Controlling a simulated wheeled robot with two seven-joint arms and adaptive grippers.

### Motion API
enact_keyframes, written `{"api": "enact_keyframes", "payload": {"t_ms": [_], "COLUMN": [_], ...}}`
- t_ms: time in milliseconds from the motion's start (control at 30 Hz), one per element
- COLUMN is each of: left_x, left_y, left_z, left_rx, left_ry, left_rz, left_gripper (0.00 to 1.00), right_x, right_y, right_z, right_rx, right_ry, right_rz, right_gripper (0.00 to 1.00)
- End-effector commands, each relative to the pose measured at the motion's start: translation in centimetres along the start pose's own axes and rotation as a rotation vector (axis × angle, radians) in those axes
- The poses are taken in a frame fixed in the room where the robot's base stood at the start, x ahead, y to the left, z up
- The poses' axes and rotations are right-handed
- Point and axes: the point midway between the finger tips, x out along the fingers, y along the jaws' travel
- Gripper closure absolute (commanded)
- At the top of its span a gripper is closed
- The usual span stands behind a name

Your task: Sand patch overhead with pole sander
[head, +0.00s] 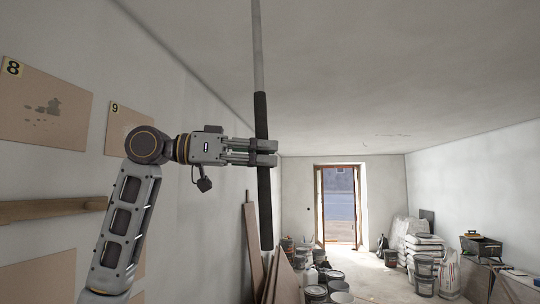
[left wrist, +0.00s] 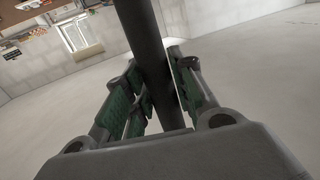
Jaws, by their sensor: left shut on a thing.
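The pole sander's pole (head: 259,70) runs nearly upright through the middle of the head view, with a grey shaft above and a dark grip (head: 264,207) below. My left gripper (head: 268,152) is shut around the dark grip, and the pole also shows between its green-padded fingers in the left wrist view (left wrist: 145,45). The pole's top leaves the head view, so the sanding head is hidden. The ceiling (head: 365,60) spreads overhead, with a faint uneven mark (head: 393,135) toward the back. My right gripper does not show.
Numbered boards (head: 42,107) and a wooden rail (head: 50,208) are on the left wall. Planks (head: 253,245) lean below the pole. Buckets (head: 315,293) and stacked bags (head: 424,243) stand on the floor. An open doorway (head: 338,207) is at the back.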

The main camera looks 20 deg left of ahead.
Motion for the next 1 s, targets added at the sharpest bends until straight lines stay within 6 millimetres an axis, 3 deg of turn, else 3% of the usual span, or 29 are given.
{"api": "enact_keyframes", "payload": {"t_ms": [567, 1000], "left_x": [-0.7, -2.8], "left_y": [-0.2, -0.9], "left_z": [0.0, -0.3], "left_rx": [0.000, -0.002], "left_ry": [0.001, 0.003], "left_rz": [-0.001, -0.002], "left_gripper": [0.99, 0.99], "right_x": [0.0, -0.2], "right_y": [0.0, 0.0], "right_z": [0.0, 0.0], "right_rx": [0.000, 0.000], "right_ry": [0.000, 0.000], "right_rz": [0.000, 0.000], "right_gripper": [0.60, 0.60]}}
